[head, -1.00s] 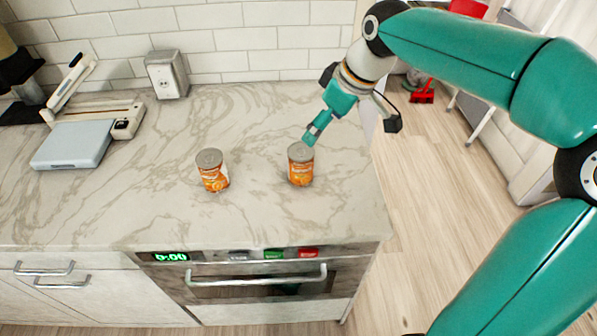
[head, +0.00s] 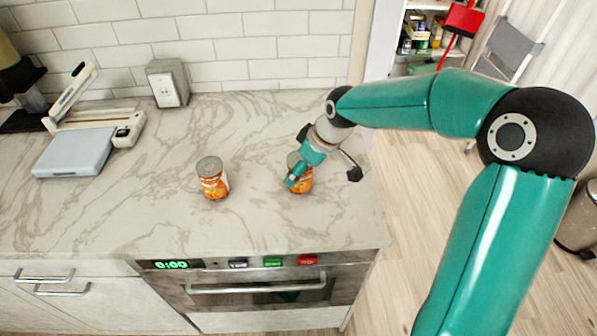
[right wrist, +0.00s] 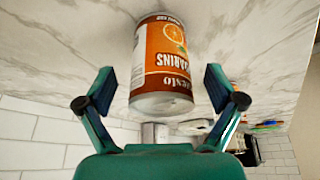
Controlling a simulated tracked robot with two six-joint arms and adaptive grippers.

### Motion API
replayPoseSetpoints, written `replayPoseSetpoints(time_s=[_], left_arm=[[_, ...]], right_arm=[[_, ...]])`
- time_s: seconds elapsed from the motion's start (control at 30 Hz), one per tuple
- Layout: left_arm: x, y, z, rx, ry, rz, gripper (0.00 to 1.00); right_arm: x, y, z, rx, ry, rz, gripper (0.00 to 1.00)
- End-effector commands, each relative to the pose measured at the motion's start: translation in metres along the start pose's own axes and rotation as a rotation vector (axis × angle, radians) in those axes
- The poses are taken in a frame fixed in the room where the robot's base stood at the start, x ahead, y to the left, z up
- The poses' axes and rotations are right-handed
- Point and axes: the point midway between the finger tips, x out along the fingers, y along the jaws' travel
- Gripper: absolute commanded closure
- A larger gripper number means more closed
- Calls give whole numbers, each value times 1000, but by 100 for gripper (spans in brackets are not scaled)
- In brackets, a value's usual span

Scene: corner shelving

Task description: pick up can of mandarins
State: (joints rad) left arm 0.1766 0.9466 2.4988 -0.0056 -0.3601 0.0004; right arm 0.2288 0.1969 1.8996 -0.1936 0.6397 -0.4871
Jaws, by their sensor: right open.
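Two orange-labelled cans stand upright on the marble counter (head: 120,215). The right can of mandarins (head: 304,184) is partly hidden behind my right gripper (head: 293,180) in the head view. In the right wrist view this can (right wrist: 163,65) shows its orange and white label, with part of the word "mandarins" readable. My right gripper (right wrist: 158,90) is open, with one finger on each side of the can and a visible gap to both sides. The left can (head: 213,180) stands apart to the left, with nothing touching it. My left gripper is not in view.
A pale flat device (head: 80,150) with a raised lever sits at the back left. The oven (head: 250,285) is below the counter's front edge. Counter around the cans is clear.

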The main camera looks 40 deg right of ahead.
Motion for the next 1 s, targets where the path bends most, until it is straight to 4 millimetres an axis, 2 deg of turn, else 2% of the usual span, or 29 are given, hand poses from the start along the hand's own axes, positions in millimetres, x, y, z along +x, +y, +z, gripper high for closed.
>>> replayPoseSetpoints(time_s=[0.2, 0.5, 0.9, 1.0], left_arm=[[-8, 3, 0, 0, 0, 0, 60], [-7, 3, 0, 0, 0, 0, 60], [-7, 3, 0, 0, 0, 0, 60], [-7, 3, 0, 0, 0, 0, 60]], right_arm=[[28, -1, 2, 0, -3, -2, 7], [34, 0, 2, 0, 0, 0, 7], [34, -1, 2, 0, -1, -1, 74], [34, -1, 2, -1, -2, -2, 78]])
